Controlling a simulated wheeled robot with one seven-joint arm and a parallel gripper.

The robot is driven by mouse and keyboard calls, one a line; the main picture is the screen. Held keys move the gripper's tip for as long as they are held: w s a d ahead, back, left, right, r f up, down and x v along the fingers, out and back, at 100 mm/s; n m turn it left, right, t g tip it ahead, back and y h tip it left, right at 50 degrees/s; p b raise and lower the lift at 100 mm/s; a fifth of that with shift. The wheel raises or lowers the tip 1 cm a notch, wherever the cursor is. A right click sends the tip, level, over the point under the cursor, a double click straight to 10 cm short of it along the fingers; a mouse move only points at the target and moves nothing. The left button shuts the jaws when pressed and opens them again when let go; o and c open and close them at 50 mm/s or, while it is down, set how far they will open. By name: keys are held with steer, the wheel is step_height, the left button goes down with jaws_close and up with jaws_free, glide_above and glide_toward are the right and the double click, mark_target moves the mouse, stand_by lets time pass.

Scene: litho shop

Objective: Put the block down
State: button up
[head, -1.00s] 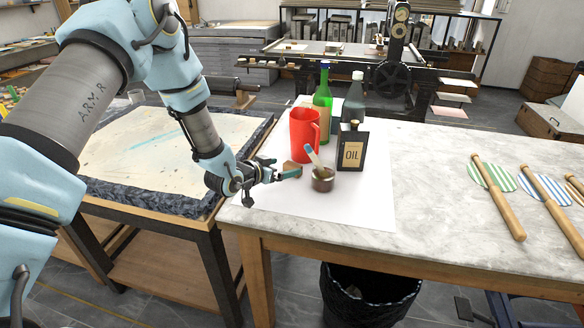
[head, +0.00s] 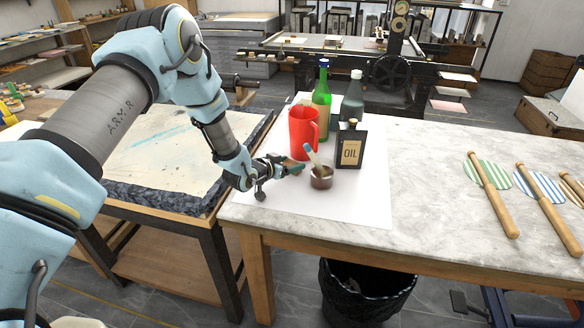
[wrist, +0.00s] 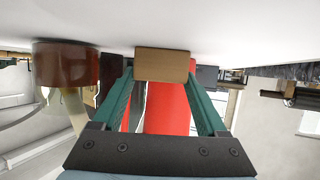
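The block (wrist: 162,65) is small and tan-brown. In the wrist view it sits between the two green fingertips of my gripper (wrist: 161,76), which appear to press on its sides. In the head view my gripper (head: 291,167) is low over the white paper (head: 300,205) at the table's left end, just left of a small brown pot (head: 321,181). The fingers largely hide the block there. The block is at or very near the paper; I cannot tell if it touches.
A red jug (head: 302,135) stands just behind my gripper. The pot holds a brush (head: 312,155). Paper in front is clear.

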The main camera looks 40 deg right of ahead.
mark_target(290, 164)
steer(key=c, duration=1)
step_height(290, 164, up, 18)
steer(key=b, duration=0.4)
steer(key=shift+a, duration=0.1)
